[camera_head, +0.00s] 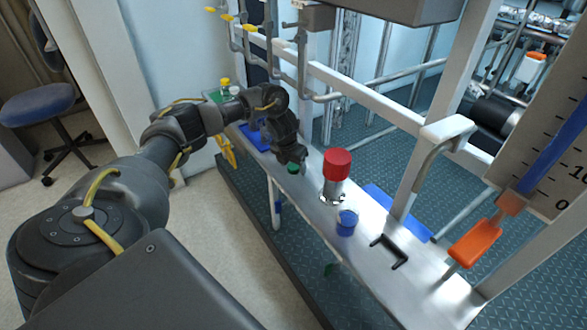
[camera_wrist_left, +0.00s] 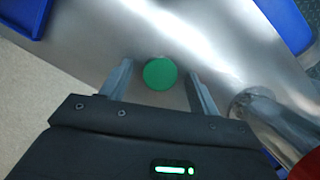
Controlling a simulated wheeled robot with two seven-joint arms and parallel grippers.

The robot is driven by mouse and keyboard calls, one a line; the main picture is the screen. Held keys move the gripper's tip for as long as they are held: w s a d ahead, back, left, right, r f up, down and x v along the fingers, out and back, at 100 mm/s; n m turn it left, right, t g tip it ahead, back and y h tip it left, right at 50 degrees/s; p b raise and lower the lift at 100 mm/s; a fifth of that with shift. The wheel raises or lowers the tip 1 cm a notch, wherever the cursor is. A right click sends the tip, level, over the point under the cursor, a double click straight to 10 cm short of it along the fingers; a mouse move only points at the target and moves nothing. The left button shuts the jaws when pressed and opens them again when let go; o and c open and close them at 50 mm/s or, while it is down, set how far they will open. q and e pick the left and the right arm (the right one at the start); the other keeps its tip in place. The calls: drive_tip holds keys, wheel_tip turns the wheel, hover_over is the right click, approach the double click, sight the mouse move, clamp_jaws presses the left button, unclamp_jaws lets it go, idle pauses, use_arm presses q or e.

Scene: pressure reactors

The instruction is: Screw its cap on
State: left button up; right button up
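A green round cap-like piece (camera_wrist_left: 160,74) is on the metal shelf, seen from above in the left wrist view. In the head view it shows as a small green patch (camera_head: 293,169) under my left gripper (camera_head: 297,158). My left gripper (camera_wrist_left: 158,68) is open, with one finger on each side of the green piece and a gap on both sides. Whether the green piece sits on a bottle is hidden. A metal cylinder with a red top (camera_head: 336,165) stands upright just right of the gripper. My right gripper is out of view.
A small blue cup (camera_head: 347,222) and a black bracket (camera_head: 390,251) are further along the shelf (camera_head: 375,280). A blue tray (camera_head: 258,141) lies behind the gripper. White frame posts and an orange handle (camera_head: 475,243) border the shelf's right side.

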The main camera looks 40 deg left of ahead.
sight(294, 165)
use_arm(q)
drive_tip(key=c, duration=1)
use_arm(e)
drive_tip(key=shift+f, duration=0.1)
use_arm(q)
drive_tip(key=shift+r, duration=0.1)
drive_tip(key=shift+r, duration=0.6)
drive_tip(key=v, duration=0.2)
drive_tip(key=shift+r+p, duration=0.4)
drive_tip(key=s+r+p, duration=0.1)
drive_tip(key=s+r, duration=0.2)
drive_tip(key=s, duration=0.1)
drive_tip(key=s+r+p, duration=0.2)
drive_tip(key=s+r, duration=0.1)
drive_tip(key=s, duration=0.2)
drive_tip(key=s+r+p, duration=0.2)
drive_tip(key=s+r, duration=0.1)
drive_tip(key=s, duration=0.1)
drive_tip(key=shift+s+d, duration=0.25)
drive_tip(key=shift+d, duration=0.05)
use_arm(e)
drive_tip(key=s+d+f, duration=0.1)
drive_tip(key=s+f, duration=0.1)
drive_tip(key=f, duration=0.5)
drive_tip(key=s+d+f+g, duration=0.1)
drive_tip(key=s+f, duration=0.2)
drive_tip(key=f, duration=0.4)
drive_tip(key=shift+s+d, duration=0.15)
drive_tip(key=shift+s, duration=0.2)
